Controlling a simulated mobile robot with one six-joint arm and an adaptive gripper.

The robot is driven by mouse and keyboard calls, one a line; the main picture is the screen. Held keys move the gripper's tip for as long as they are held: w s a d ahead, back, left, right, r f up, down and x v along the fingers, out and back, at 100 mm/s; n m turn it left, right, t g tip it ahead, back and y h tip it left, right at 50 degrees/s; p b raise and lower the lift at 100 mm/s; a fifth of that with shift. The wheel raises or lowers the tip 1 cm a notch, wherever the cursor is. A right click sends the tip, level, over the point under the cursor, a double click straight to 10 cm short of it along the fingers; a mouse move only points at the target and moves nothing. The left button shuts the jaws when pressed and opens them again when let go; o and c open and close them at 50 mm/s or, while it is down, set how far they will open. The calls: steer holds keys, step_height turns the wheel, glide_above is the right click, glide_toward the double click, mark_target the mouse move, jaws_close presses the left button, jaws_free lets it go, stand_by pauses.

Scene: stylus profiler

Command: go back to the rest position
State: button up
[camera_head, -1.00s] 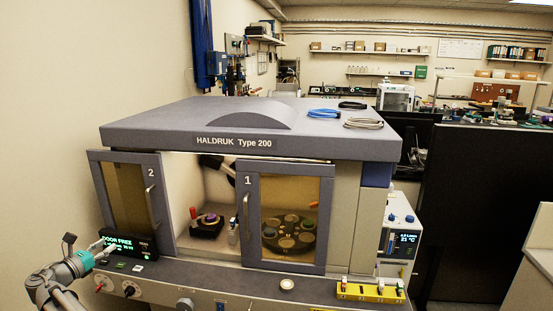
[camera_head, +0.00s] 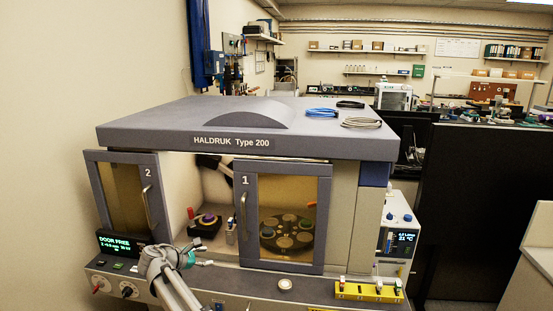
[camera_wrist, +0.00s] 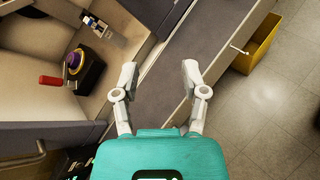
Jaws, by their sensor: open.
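My gripper (camera_head: 201,256) is in front of the machine marked HALDRUK Type 200 (camera_head: 250,115), before the gap between its two doors. In the wrist view my gripper (camera_wrist: 160,76) has its two fingers spread apart with nothing between them. Below them is the machine's grey front ledge (camera_wrist: 160,95). Door 2 (camera_head: 123,192) stands to the left of the gap and door 1 (camera_head: 283,220) to the right. Inside the gap is a dark block with a purple-topped part (camera_head: 207,221); it also shows in the wrist view (camera_wrist: 84,68).
A display reading DOOR FREE (camera_head: 119,243) stands on the ledge at left. A yellow holder (camera_head: 369,291) sits at the ledge's right end. A yellow bin (camera_wrist: 256,44) is on the floor beside the ledge. A black partition (camera_head: 475,215) stands at right.

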steer(key=s+d+f+m+g+y, duration=0.1)
steer(key=s+d+f+m+g, duration=0.15)
steer(key=d, duration=0.65)
steer(key=s+d+f+m+g, duration=0.2)
steer(key=d+m, duration=0.2)
steer(key=d, duration=0.4)
steer(key=s+d+f+m+g+y, duration=0.1)
steer(key=s+d+f+m+g, duration=0.2)
steer(key=d, duration=0.6)
steer(key=s+d+f+m+g+y, duration=0.2)
steer(key=s+d+m+y, duration=0.4)
steer(key=s+d+m, duration=0.6)
steer(key=s+d, duration=0.1)
steer(key=d, duration=0.1)
steer(key=shift+s+d+f, duration=0.3)
steer(key=shift+s, duration=0.05)
steer(key=shift+a, duration=0.1)
